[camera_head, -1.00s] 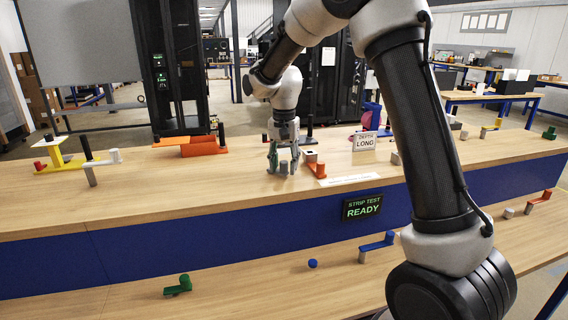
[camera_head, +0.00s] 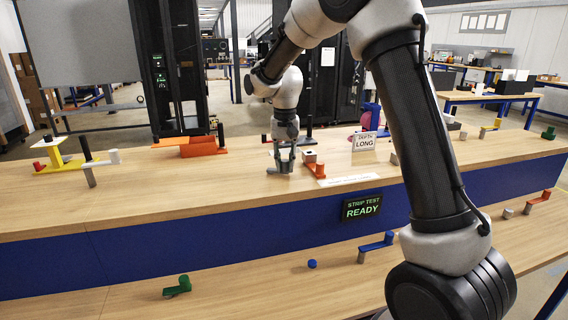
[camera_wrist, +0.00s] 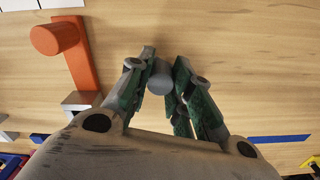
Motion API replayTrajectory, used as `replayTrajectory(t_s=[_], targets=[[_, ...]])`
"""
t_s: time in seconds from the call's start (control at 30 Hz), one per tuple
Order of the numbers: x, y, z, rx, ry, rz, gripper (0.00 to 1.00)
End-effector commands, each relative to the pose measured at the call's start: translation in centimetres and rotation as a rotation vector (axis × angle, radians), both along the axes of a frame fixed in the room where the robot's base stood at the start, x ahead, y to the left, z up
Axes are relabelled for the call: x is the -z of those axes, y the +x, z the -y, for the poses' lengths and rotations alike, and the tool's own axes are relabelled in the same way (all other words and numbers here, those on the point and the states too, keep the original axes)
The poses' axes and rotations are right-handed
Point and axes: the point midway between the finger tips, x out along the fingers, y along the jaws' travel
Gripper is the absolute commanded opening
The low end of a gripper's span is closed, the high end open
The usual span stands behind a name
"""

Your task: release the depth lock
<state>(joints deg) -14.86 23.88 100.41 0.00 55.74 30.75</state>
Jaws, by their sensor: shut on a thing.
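My gripper (camera_head: 282,167) is low over the wooden bench. In the wrist view its fingers (camera_wrist: 160,82) are closed around a short grey cylinder (camera_wrist: 160,76), whose round top shows between the fingertips. An orange bar with a round orange knob (camera_wrist: 57,38) lies to the left of the fingers in the wrist view. In the head view this orange piece (camera_head: 316,170) is just right of my gripper.
A white label strip (camera_head: 348,180) lies in front of the orange piece. A yellow stand (camera_head: 58,158) and an orange block (camera_head: 200,147) are to the left.

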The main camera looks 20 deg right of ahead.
Motion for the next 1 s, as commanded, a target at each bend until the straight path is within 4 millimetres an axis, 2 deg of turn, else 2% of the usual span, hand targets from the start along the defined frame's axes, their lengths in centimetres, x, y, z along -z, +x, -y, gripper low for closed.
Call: replayTrajectory(t_s=[0.5,1.0], targets=[[-0.1,1.8,0.5,-0.392,0.001,0.002,0.00],[-0.1,2.4,0.5,-0.518,0.000,0.003,0.00]])
